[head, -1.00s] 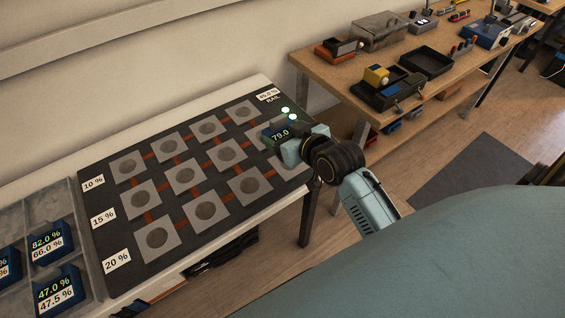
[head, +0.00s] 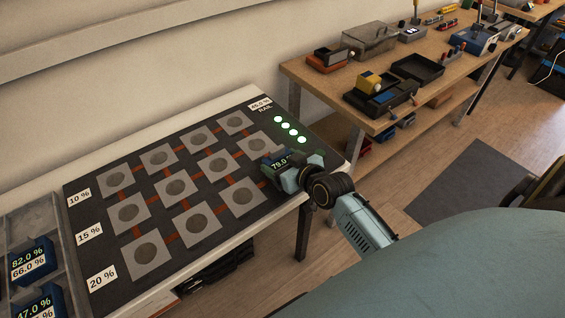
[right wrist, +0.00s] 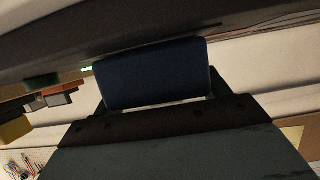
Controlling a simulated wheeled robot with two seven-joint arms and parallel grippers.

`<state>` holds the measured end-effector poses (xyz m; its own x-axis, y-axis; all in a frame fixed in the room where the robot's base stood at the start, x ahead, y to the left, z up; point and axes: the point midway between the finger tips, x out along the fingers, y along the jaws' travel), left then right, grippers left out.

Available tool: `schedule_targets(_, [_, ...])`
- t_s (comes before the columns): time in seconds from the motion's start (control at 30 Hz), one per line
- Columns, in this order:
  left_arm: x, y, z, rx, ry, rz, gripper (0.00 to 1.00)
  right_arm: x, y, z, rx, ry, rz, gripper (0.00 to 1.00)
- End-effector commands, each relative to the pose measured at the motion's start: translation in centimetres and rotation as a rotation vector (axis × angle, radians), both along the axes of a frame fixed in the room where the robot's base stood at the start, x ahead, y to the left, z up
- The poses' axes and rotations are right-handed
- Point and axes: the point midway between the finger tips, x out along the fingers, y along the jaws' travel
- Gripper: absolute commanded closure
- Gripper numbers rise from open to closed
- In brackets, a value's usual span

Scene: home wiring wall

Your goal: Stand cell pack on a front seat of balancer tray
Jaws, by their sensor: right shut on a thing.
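The balancer tray (head: 300,160) is a black board with rows of grey square seats with round discs, beside labels reading 10, 15 and 20 %. My right gripper (head: 284,172) is shut on a dark blue cell pack (head: 277,164) whose green display reads 79.0. It is at the right end of the front row and hides the seat there. I cannot tell whether the pack touches the tray. In the right wrist view the pack's plain blue face (right wrist: 155,75) sits between the fingers, close to the dark tray. My left gripper is not in view.
A grey divided bin (head: 62,240) at the left holds blue packs, one reading 82.0 and 66.0 % (head: 33,262). Green lights (head: 290,130) glow on the tray's right end. A wooden bench (head: 330,85) with boxes and tools stands behind at the right. Other visible seats are empty.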

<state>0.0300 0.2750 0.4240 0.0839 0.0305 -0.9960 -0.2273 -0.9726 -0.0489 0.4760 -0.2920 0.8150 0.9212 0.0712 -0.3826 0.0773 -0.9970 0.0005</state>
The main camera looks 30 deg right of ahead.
Motion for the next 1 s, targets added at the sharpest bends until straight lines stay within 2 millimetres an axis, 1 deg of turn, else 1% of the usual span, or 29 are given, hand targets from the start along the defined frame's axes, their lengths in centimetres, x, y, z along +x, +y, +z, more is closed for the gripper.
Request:
schedule_targets(0.07, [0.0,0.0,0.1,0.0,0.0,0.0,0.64,0.0,0.0,0.2,0.0,-0.002,0.0,0.54])
schedule_targets(0.2, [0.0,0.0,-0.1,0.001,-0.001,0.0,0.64,0.0,0.0,-0.2,-0.001,-0.001,0.0,0.54])
schedule_targets(0.23, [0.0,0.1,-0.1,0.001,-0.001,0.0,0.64,0.0,0.0,-0.2,-0.001,0.0,0.0,0.22])
schedule_targets(0.37, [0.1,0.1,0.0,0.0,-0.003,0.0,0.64,0.0,0.0,-0.2,0.0,0.0,0.0,0.05])
schedule_targets(0.63, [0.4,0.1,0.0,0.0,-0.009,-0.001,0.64,0.0,0.0,-0.2,0.0,0.0,0.0,0.04])
schedule_targets(0.73, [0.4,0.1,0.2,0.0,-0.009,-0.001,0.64,-0.1,0.0,0.2,0.0,0.0,0.0,0.04])
schedule_targets(0.87, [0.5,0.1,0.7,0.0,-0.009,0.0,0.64,-1.8,-0.2,0.8,-0.002,0.002,0.0,0.04])
schedule_targets(1.0, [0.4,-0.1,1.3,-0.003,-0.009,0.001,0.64,-4.5,-0.4,2.0,-0.001,0.003,0.0,0.04])
